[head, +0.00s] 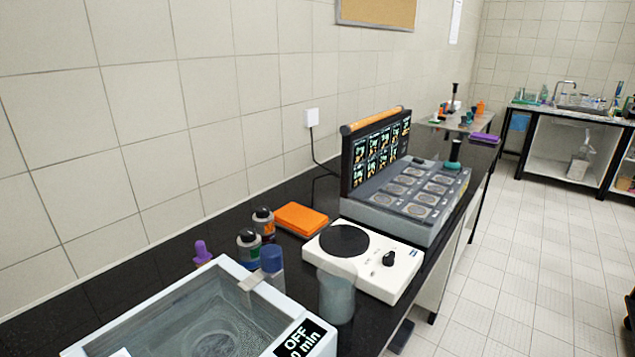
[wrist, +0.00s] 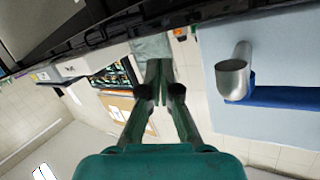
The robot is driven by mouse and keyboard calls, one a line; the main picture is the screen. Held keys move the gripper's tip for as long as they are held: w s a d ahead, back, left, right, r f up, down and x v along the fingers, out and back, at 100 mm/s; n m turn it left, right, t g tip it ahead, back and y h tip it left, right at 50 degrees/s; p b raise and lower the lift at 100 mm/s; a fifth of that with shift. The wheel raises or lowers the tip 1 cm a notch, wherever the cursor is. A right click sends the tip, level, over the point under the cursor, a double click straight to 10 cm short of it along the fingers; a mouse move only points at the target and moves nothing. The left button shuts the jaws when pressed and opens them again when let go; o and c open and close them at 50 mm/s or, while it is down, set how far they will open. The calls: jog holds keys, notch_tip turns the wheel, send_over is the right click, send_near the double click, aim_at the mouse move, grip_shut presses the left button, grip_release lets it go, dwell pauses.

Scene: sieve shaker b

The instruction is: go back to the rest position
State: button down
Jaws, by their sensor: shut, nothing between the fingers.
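My gripper (wrist: 160,75) shows in the wrist view, with a green palm at the bottom edge and two fingers reaching up to the middle. The fingertips are together and nothing is held between them. A greyish, semi-transparent block shape lies just behind the tips; I cannot tell what it is. The wrist picture is turned over, with the dark bench along its top. The gripper appears clear of the bench things. In the head view I cannot make out the gripper.
The dark bench (head: 130,302) carries a clear-topped box with an "OFF" display (head: 300,338), a grey beaker (head: 337,297), a white hotplate (head: 400,268), an orange box (head: 301,220), several bottles and a multi-position device with a screen (head: 378,155). Tiled floor (head: 540,250) on the right is open.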

jog(key=s+d+f+m+h, duration=0.2)
jog(key=s+d+f+h, duration=0.15)
jog(key=s+f, duration=0.45)
jog(key=s+d+r+h, duration=0.1)
jog(key=s+d, duration=0.2)
jog(key=s, duration=1.1)
jog(key=s+d+r+t+h, duration=0.1)
jog(key=s+d, duration=0.2)
jog(key=s, duration=1)
jog(key=shift+s+r+h, duration=0.3)
jog(key=shift+s+h, duration=0.05)
jog(key=shift+s, duration=0.05)
jog(key=shift+a, duration=0.1)
